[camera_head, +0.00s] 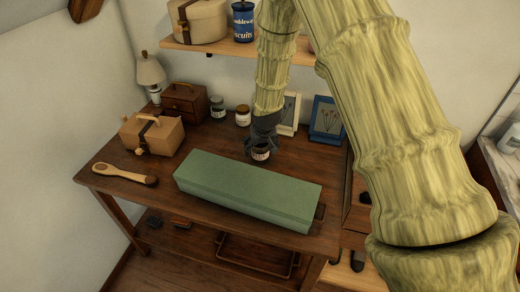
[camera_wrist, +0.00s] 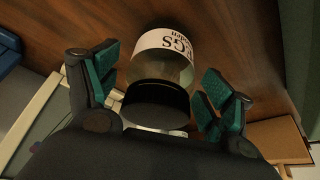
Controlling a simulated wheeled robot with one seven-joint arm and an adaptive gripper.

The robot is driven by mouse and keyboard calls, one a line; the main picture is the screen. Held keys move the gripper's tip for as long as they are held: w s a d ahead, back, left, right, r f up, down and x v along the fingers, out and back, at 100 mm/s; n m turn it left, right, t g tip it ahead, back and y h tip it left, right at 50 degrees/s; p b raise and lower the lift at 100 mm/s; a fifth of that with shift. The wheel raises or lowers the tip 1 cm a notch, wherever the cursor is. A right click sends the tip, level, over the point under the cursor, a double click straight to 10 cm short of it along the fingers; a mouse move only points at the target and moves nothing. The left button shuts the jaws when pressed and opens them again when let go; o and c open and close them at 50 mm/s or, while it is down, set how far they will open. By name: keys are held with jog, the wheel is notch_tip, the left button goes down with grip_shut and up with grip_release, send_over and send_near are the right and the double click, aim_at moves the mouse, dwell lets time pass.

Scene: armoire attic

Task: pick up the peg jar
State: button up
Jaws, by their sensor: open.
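The peg jar (camera_wrist: 160,66) is a small clear jar with a black lid and a white label; the label's visible letters end in "GS". In the wrist view it lies between my two open fingers, with a gap on each side. In the head view the jar (camera_head: 260,153) stands on the dark wooden table (camera_head: 170,200), behind the green box. My gripper (camera_wrist: 155,92) is open around the jar's sides. In the head view my gripper (camera_head: 261,140) is right over the jar and hides its top.
A long green box (camera_head: 248,190) lies just in front of the jar. Two other jars (camera_head: 217,107) (camera_head: 243,115) stand behind to the left. Two picture frames (camera_head: 289,113) (camera_head: 327,121) stand behind to the right. A shelf (camera_head: 230,47) hangs above the table.

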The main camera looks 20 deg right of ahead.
jog(key=shift+w+f, duration=0.15)
jog(key=shift+f, duration=0.3)
jog(key=c, duration=1.2)
jog(key=shift+r, duration=0.1)
